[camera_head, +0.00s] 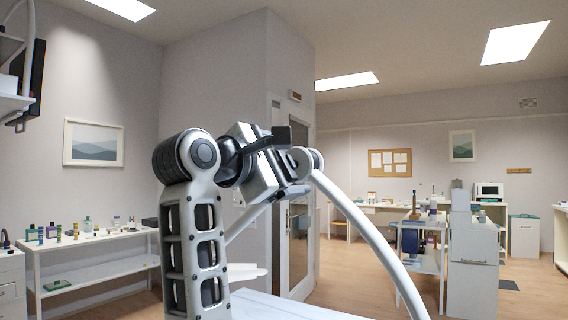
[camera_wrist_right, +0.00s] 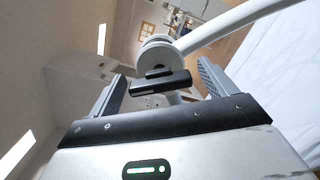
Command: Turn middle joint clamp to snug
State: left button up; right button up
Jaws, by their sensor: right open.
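The middle joint clamp (camera_head: 306,158) is a pale round joint at the top of a curved white tube, in the middle of the head view. In the right wrist view its round body (camera_wrist_right: 157,53) carries a dark bar-shaped lever (camera_wrist_right: 162,85). My right gripper (camera_head: 291,162) is at the joint, pointing toward it. In the wrist view its two ribbed grey fingers (camera_wrist_right: 161,88) are apart, one on each side of the lever, with gaps visible. The head view partly hides the lever behind the gripper. My left gripper is not in view.
The curved white tube (camera_head: 365,229) slopes down right from the joint. A pale couch surface (camera_head: 270,305) lies below. A shelf table (camera_head: 95,243) with small bottles stands left. A grey cabinet (camera_head: 473,265) and worktables stand at the right, with open floor around.

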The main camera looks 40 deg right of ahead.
jog(key=c, duration=1)
jog(key=shift+n, duration=0.3)
jog(key=n, duration=0.3)
jog(key=shift+n, duration=0.3)
jog(key=shift+n+p, duration=0.4)
jog(key=shift+n, duration=1.9)
jog(key=o, duration=1)
